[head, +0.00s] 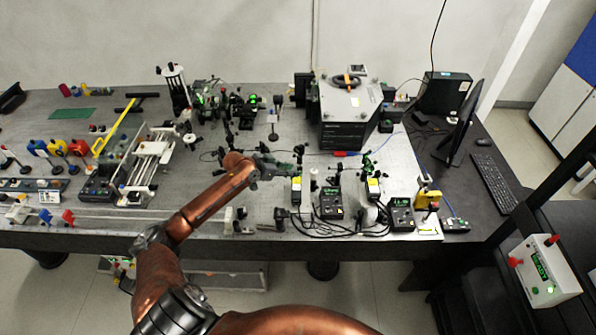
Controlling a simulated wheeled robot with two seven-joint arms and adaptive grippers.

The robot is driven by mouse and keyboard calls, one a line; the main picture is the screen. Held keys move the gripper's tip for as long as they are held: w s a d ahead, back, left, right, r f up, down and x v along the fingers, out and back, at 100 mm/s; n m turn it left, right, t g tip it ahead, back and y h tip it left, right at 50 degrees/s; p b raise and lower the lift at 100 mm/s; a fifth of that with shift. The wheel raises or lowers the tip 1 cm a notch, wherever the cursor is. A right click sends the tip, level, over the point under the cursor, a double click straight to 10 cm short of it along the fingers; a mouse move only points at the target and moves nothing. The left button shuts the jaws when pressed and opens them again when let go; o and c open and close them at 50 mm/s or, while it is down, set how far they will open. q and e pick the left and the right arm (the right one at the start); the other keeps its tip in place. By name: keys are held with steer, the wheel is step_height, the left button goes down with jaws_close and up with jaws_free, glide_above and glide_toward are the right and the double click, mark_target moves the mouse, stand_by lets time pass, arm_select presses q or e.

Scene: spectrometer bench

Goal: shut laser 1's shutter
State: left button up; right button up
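Two black laser boxes with yellow labels stand at the front of the optical bench in the head view: a left one (296,189) and a right one (373,187). I cannot read which is laser 1, and the shutters are too small to make out. My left gripper (289,169) reaches in from the lower left, just above and behind the left laser box. Its fingers are dark and small, so I cannot tell whether they are open or touch anything. My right gripper is not in view.
Black controllers with green displays stand beside the lasers, one at centre (331,203) and one at right (402,213). Cables lie between them. Small optics stand behind, near a large grey-topped box (347,115). A monitor (463,125) and keyboard (495,184) are at right.

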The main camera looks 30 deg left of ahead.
arm_select(q)
steer(key=v, duration=0.6)
stand_by(0.4)
